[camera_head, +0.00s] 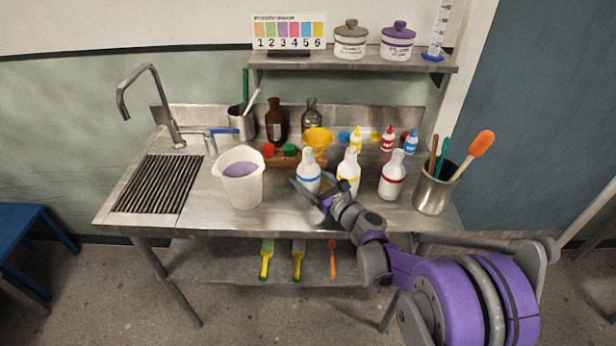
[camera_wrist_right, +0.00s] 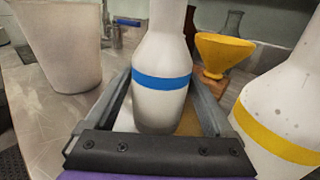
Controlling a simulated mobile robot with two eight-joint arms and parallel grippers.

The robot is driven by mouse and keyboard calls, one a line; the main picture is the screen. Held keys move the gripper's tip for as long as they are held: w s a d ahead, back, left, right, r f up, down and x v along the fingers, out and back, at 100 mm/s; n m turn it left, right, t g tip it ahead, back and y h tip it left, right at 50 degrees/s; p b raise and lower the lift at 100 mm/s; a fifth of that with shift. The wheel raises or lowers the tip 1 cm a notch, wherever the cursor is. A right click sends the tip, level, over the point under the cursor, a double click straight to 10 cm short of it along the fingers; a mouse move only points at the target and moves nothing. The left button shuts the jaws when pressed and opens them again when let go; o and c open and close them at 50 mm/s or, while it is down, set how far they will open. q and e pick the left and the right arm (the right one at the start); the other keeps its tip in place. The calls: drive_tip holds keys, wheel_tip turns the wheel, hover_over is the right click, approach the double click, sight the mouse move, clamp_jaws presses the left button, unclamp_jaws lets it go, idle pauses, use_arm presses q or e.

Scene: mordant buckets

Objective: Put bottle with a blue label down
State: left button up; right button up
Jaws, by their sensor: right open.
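The bottle with a blue label (camera_head: 308,172) is white and stands upright on the steel counter (camera_head: 250,221), just right of the white bucket. It also shows in the right wrist view (camera_wrist_right: 162,85), between the two fingers. My right gripper (camera_head: 308,190) is open around the lower part of the bottle; in the right wrist view (camera_wrist_right: 165,100) a finger lies on each side of it. Whether either finger touches it I cannot tell. My left gripper is not in view.
A bottle with a yellow label (camera_head: 348,170) stands close on the right, near my right gripper. A bottle with a red label (camera_head: 392,176) is farther right. The white bucket (camera_head: 241,183) with purple content stands left. A yellow funnel (camera_head: 318,138) is behind.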

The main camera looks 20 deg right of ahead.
drive_tip(key=b+v, duration=0.1)
drive_tip(key=v, duration=1)
drive_tip(key=shift+s, duration=0.25)
drive_tip(key=s+a+n+g, duration=0.1)
drive_tip(key=s+a+n, duration=0.1)
drive_tip(key=n, duration=0.1)
drive_tip(key=s+a+f+n+g, duration=0.1)
drive_tip(key=a+n+g, duration=0.1)
drive_tip(key=n, duration=0.1)
drive_tip(key=s+a+f+n+g, duration=0.1)
drive_tip(key=s+a+n, duration=0.1)
drive_tip(key=a+n, duration=0.1)
drive_tip(key=shift+s+a+f+g+y, duration=0.2)
drive_tip(key=shift+s+g+y, duration=0.1)
drive_tip(key=shift+y, duration=0.1)
drive_tip(key=s+a+f+n+g+h, duration=0.2)
drive_tip(key=s+a+f+n+g, duration=0.15)
drive_tip(key=s+n, duration=0.5)
drive_tip(key=s+d+f+n+g+h, duration=0.3)
drive_tip(key=s+d+n, duration=0.4)
drive_tip(key=s+n, duration=0.5)
drive_tip(key=f+n+h, duration=0.1)
drive_tip(key=n+h, duration=0.1)
drive_tip(key=shift+h, duration=0.4)
drive_tip(key=shift+g, duration=0.25)
